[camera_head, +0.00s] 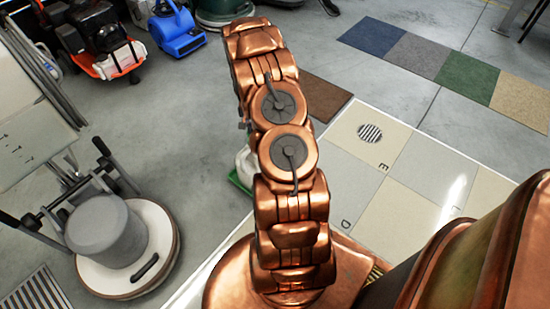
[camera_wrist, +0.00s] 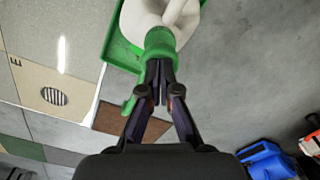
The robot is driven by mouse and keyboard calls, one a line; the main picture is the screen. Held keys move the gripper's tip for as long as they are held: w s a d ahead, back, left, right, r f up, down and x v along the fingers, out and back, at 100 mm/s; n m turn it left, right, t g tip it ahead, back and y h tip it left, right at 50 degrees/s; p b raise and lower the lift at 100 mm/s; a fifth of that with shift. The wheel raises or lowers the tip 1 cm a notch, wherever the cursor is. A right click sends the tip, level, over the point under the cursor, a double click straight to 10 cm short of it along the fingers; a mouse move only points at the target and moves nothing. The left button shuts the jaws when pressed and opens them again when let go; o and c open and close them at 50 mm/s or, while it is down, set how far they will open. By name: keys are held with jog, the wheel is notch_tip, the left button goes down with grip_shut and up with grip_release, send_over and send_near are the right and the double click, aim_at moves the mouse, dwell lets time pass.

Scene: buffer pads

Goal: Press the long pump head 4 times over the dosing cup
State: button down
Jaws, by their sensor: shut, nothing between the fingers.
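In the wrist view a white jug (camera_wrist: 140,14) with a green pump head (camera_wrist: 160,44) stands in a green tray (camera_wrist: 112,42). A green piece, perhaps the spout, shows at the left of my fingers. My gripper (camera_wrist: 159,68) is shut and empty, its fingertips at the pump head; I cannot tell whether they touch it. In the head view my arm hides the gripper and pump head, and only a sliver of the white jug (camera_head: 244,160) and tray (camera_head: 238,181) shows. I cannot make out the dosing cup in either view.
A beige tiled platform with a round grate (camera_head: 370,133) lies right of the jug. A brown mat (camera_head: 325,95) lies behind it. A floor polisher (camera_head: 118,240) stands at the left, and a blue machine (camera_head: 176,32) at the back. The grey floor between them is clear.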

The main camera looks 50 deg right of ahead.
jog(key=shift+r+p, duration=0.6)
jog(key=shift+r, duration=1.8)
notch_tip(320, 180, up, 5)
jog(key=shift+f+p, duration=0.1)
jog(key=shift+p, duration=0.5)
